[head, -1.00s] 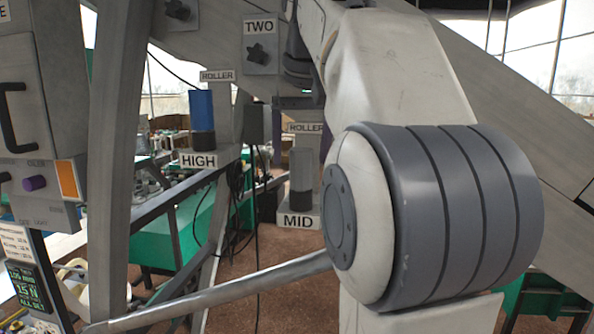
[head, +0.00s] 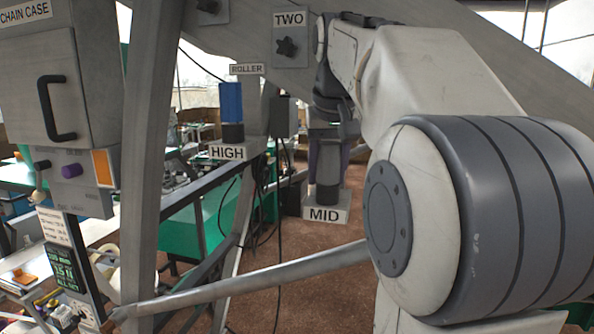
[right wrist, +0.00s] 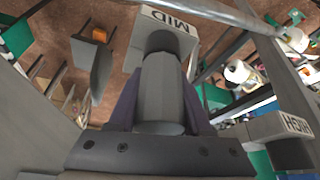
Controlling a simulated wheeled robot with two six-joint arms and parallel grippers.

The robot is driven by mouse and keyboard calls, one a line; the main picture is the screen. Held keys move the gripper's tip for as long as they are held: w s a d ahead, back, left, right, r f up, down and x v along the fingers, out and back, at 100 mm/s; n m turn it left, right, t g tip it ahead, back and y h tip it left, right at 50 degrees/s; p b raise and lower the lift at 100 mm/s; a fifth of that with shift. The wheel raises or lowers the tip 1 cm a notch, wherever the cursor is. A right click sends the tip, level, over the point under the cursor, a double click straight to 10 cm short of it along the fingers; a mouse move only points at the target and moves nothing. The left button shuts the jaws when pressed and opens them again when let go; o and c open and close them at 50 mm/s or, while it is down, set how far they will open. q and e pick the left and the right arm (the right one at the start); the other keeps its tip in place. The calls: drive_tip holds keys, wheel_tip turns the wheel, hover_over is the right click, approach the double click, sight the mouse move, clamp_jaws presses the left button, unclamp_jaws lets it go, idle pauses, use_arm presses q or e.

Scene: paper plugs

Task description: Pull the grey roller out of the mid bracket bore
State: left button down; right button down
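The grey roller (head: 328,165) stands upright in the mid bracket (head: 326,214), with a darker lower part at the bore. In the right wrist view the roller (right wrist: 162,88) runs from near my gripper's palm down to the bracket marked MID (right wrist: 171,22). My right gripper (head: 329,163) is over the roller from above, with one purple finger on each side of it. In the right wrist view the fingers (right wrist: 161,92) lie close along its sides; whether they press on it I cannot tell. My left gripper is not in view.
A blue roller (head: 231,101) stands in the high bracket (head: 229,150) to the left. A grey post (head: 150,150) and the chain case (head: 55,95) are further left. A slanted rail (head: 240,282) crosses in front. Cables hang between the brackets.

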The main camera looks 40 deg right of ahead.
sight(328, 142)
drive_tip(key=c, duration=1.2)
unclamp_jaws()
clamp_jaws()
drive_tip(key=shift+r+p, duration=0.75)
drive_tip(key=shift+p, duration=0.05)
drive_tip(key=shift+r+p, duration=0.75)
drive_tip(key=shift+r, duration=0.35)
drive_tip(key=shift+r+p, duration=0.35)
drive_tip(key=shift+p, duration=0.05)
drive_tip(key=shift+r, duration=1.5)
